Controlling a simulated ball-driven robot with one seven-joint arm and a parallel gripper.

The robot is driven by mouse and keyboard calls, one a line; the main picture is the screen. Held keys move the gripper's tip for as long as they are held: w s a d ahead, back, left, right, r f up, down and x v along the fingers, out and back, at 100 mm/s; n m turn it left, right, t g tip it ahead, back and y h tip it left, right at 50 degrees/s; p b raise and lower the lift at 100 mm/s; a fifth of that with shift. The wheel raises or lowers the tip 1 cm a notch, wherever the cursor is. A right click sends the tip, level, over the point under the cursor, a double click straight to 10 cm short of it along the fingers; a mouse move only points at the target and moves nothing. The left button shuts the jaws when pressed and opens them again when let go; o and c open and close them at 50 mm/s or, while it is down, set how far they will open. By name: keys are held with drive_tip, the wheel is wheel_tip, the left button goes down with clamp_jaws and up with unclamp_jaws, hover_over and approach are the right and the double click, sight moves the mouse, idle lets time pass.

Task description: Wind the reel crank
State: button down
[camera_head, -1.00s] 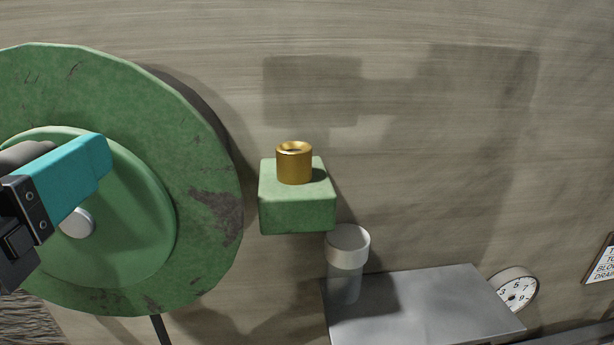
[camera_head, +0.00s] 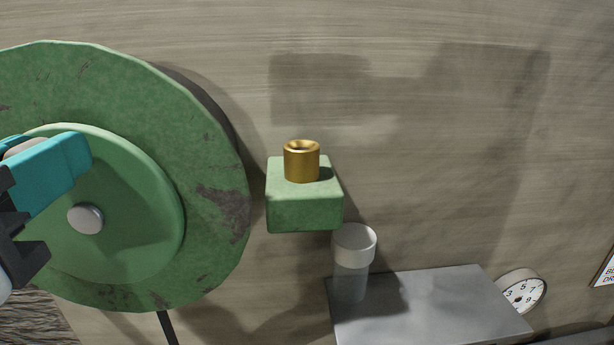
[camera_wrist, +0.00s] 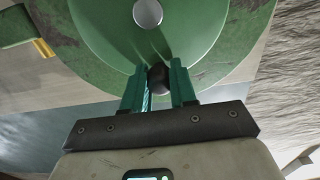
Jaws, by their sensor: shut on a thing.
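The green, scuffed reel (camera_head: 212,150) fills the left of the head view, with a smooth raised disc (camera_head: 135,215) and a grey hub cap (camera_head: 85,218) at its centre. The hub cap also shows at the top of the wrist view (camera_wrist: 147,12). My gripper (camera_wrist: 158,80) has teal fingers and is shut on a dark rounded crank handle (camera_wrist: 158,77), in front of the disc and off the hub. In the head view, one teal finger (camera_head: 52,172) partly covers the handle, which shows only as a greyish piece behind it.
A green block (camera_head: 304,210) with a brass collar (camera_head: 301,162) sticks out right of the reel. Below it are a pale-topped clear cylinder (camera_head: 354,246), a grey metal box (camera_head: 430,305) and a round dial (camera_head: 522,291). A partly cut-off sign (camera_head: 606,272) is at the right edge.

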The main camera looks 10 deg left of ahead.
sight(126, 173)
drive_tip(key=shift+f, duration=0.1)
drive_tip(key=shift+d+f+m+b, duration=0.1)
drive_tip(key=shift+d+m+b, duration=0.1)
drive_tip(key=shift+m+b, duration=0.3)
drive_tip(key=shift+w+d+f+m+b, duration=0.15)
drive_tip(key=shift+d+m+b, duration=0.35)
drive_tip(key=shift+m+b, duration=0.5)
drive_tip(key=shift+w+d+m+b, duration=0.1)
drive_tip(key=shift+d+m+b, duration=0.35)
drive_tip(key=shift+m+b, duration=0.5)
drive_tip(key=m+b, duration=0.1)
drive_tip(key=d+f+m+b, duration=0.1)
drive_tip(key=m+b, duration=0.1)
drive_tip(key=shift+w+d+f, duration=0.15)
drive_tip(key=shift+d+f, duration=0.05)
drive_tip(key=shift+w+d+m+b, duration=0.1)
drive_tip(key=shift+d+m+b, duration=0.15)
drive_tip(key=shift+m+b, duration=0.5)
